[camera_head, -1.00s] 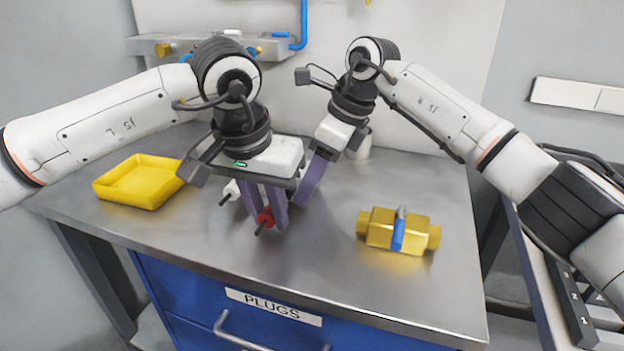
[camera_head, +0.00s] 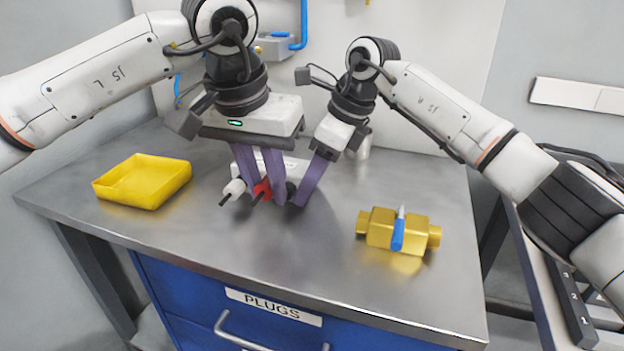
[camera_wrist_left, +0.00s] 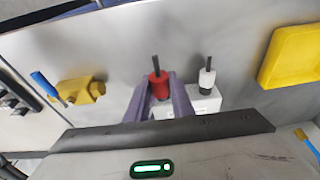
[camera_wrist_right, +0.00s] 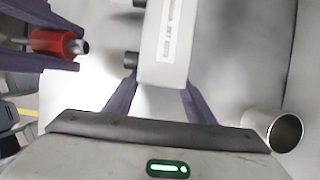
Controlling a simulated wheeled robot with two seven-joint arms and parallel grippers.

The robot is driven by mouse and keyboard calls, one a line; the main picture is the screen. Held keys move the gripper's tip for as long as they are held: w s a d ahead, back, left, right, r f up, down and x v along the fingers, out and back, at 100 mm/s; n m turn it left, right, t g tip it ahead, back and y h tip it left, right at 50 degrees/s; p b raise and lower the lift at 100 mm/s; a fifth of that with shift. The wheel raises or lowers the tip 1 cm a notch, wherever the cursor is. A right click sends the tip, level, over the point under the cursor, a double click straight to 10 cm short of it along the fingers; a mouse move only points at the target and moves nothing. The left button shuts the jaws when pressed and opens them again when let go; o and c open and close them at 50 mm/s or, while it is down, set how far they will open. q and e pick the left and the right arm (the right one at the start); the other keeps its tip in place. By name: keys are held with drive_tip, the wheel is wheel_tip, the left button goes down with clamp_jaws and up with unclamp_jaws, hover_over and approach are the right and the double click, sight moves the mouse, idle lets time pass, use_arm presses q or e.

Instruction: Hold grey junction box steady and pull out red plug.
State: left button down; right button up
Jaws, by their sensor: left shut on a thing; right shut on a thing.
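The grey junction box (camera_head: 294,166) is pale and partly hidden behind my left gripper. It also shows in the right wrist view (camera_wrist_right: 165,45). My right gripper (camera_head: 302,198) is shut on the box, with a finger on each side (camera_wrist_right: 158,98). My left gripper (camera_head: 266,198) is shut on the red plug (camera_head: 262,189). In the right wrist view the red plug (camera_wrist_right: 50,42) has its metal tip facing the box, with a clear gap between tip and dark socket (camera_wrist_right: 131,60). A white plug (camera_head: 236,187) sits beside it at the box; it also shows in the left wrist view (camera_wrist_left: 207,77).
A yellow tray (camera_head: 143,195) lies on the left of the metal bench. A brass block with a blue handle (camera_head: 381,229) lies on the right. A silver cup (camera_wrist_right: 283,131) stands behind the right gripper. The bench front is clear above the PLUGS drawer (camera_head: 273,306).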

use_arm(q)
drive_tip(key=shift+r, duration=1.4)
use_arm(e)
drive_tip(key=shift+r, duration=0.1)
drive_tip(key=o, duration=1.3)
drive_tip(key=shift+c, duration=0.2)
